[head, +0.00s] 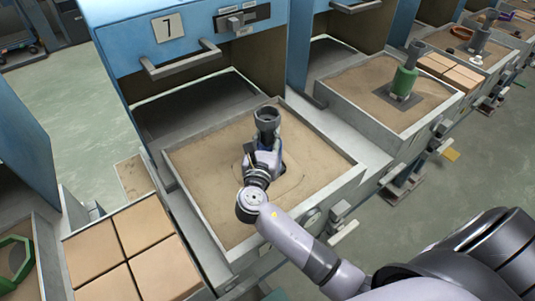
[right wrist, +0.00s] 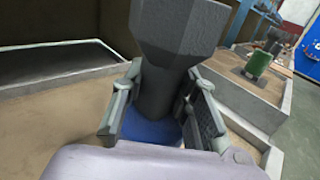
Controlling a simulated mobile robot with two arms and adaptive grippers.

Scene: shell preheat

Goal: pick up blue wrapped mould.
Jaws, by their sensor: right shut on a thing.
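The blue wrapped mould has a dark grey funnel-shaped top (head: 267,118) and stands upright over the sand tray (head: 345,178) in front of station 7. My right gripper (head: 263,160) comes in from the lower right and is shut on the mould. In the right wrist view the two fingers (right wrist: 163,108) close on either side of the grey neck, with the flared top (right wrist: 182,30) above and the blue wrap (right wrist: 150,130) below. The mould's base is mostly hidden by my gripper, so I cannot tell whether it touches the sand. My left gripper is not in view.
Station 7's blue housing (head: 190,75) with a bar handle (head: 180,61) is behind the tray. Tan blocks (head: 145,225) lie at the left. A green wrapped mould (head: 404,80) stands in another sand tray on the right. Green floor (head: 490,165) is open at right.

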